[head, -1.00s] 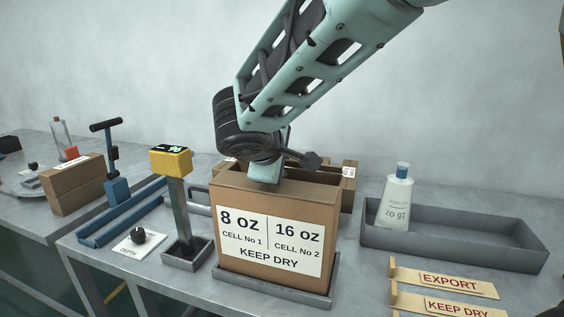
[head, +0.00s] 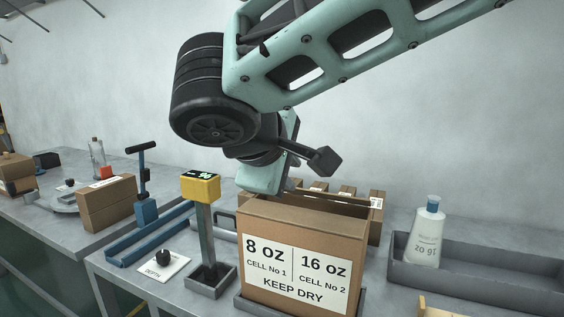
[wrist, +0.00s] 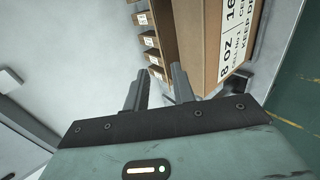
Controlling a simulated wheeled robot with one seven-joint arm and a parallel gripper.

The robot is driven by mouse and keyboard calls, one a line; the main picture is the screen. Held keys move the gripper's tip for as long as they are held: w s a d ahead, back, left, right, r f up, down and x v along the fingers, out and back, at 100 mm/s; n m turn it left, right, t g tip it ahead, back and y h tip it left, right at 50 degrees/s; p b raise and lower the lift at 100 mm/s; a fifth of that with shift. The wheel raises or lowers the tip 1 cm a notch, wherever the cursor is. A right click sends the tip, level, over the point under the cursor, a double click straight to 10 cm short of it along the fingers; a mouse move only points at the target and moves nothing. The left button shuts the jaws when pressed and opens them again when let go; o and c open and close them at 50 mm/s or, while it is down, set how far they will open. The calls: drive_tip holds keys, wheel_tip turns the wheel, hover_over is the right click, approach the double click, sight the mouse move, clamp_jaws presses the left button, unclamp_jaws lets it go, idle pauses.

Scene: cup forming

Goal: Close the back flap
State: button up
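A brown carton (head: 300,290) with a white "8 oz / 16 oz, KEEP DRY" label stands in a grey tray on the bench. Its top shows a dark gap along the back. I cannot make out the back flap or its angle. My gripper hangs over the carton's back left corner, its teal hand angled downward in the head view; its fingers are hidden there. In the wrist view my gripper (wrist: 160,68) has its two fingers apart with nothing between them. The carton (wrist: 195,40) is just beyond the right finger; contact cannot be told.
Several smaller brown boxes (head: 376,222) stand behind the carton. A yellow-headed gauge post (head: 200,188) is close on the left. A grey tray (head: 490,284) with a white bottle (head: 427,232) is on the right. The wall behind is bare.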

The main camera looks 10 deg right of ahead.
drive_tip(key=shift+v, duration=1.65)
drive_tip(key=shift+c, duration=0.3)
drive_tip(key=shift+w, duration=0.1)
clamp_jaws()
wheel_tip(320, 180, up, 7)
drive_tip(key=m+g+y+p, duration=0.6)
drive_tip(key=m+g+p, duration=0.2)
drive_tip(key=m+p, duration=1.15)
hover_over(307, 190)
drive_tip(key=w+d+p, duration=0.1)
drive_tip(key=w+d, duration=0.1)
drive_tip(key=w, duration=0.1)
drive_tip(key=n, duration=0.2)
drive_tip(key=shift+m, duration=0.25)
drive_tip(key=f+p, duration=0.1)
drive_tip(key=f, duration=0.3)
drive_tip(key=f+p, duration=0.1)
drive_tip(key=f, duration=0.3)
drive_tip(key=shift+s+a+f, duration=0.2)
drive_tip(key=shift+f, duration=0.05)
drive_tip(key=f, duration=0.1)
drive_tip(key=s+a+f+p, duration=0.1)
drive_tip(key=f, duration=0.1)
drive_tip(key=shift+s, duration=0.2)
drive_tip(key=shift+s+a+f+p, duration=0.1)
drive_tip(key=shift+s+f+p, duration=0.1)
drive_tip(key=shift+f, duration=0.15)
drive_tip(key=shift+s+a+f+p, duration=0.1)
drive_tip(key=shift+f+p, duration=0.05)
drive_tip(key=shift+f, duration=0.2)
